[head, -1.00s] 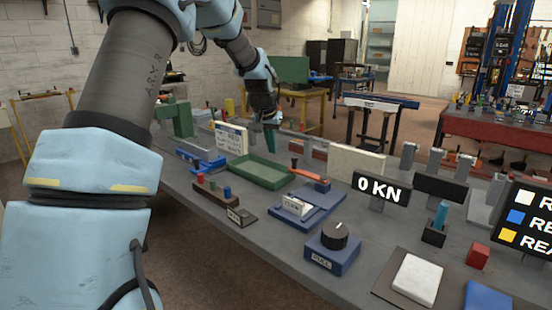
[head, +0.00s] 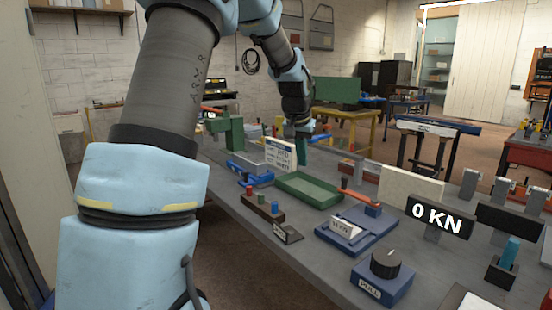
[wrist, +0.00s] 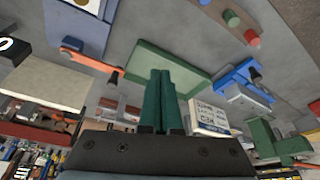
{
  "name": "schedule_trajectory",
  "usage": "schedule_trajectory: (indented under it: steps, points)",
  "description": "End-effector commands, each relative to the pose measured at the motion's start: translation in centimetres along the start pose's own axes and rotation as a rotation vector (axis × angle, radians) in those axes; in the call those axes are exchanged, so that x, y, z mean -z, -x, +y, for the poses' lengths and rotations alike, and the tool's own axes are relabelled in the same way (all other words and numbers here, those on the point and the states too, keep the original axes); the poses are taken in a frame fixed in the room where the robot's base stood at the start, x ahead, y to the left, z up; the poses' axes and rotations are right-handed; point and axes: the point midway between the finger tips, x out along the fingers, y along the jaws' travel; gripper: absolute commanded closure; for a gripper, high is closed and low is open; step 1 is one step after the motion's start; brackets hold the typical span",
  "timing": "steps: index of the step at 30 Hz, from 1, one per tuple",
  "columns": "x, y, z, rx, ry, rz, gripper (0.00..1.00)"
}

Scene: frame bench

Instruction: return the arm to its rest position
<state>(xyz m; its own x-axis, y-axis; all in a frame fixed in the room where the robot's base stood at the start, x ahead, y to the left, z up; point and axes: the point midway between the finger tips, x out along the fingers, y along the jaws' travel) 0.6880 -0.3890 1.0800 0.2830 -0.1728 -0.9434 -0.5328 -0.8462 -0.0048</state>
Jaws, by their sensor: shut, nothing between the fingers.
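My gripper (head: 301,152) hangs above the far side of the green tray on the grey bench, its teal fingers pointing down. In the wrist view its fingers (wrist: 160,85) are together with nothing between them. The green tray (head: 329,198) lies empty on the bench and also shows behind the fingertips in the wrist view (wrist: 193,78). My arm reaches from the left of the head view over to the gripper.
A white sign card (head: 281,155), a blue vise-like fixture (head: 250,174) and a green block fixture (head: 229,134) stand close to the gripper. A beige panel (head: 410,188), the 0 KN display (head: 438,218) and a blue knob box (head: 383,280) stand rightward.

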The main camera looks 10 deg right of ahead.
Motion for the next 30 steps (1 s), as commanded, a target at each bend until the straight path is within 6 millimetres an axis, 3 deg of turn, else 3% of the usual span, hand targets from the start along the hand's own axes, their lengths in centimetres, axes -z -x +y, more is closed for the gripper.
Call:
schedule_trajectory:
  steps: [3, 9, 12, 15, 19, 30]
  points:
    - [-7.8, 0.5, -3.8, 0.039, 0.107, -0.055, 1.0]
    - [-21.2, 1.5, -7.0, 0.082, 0.293, -0.135, 1.0]
    - [-26.5, 1.9, -7.3, 0.093, 0.368, -0.163, 1.0]
    - [-30.0, 2.2, -7.1, 0.099, 0.419, -0.182, 1.0]
    - [-32.2, 2.3, -6.9, 0.102, 0.45, -0.194, 1.0]
    - [-32.3, 2.3, -6.9, 0.102, 0.452, -0.194, 1.0]
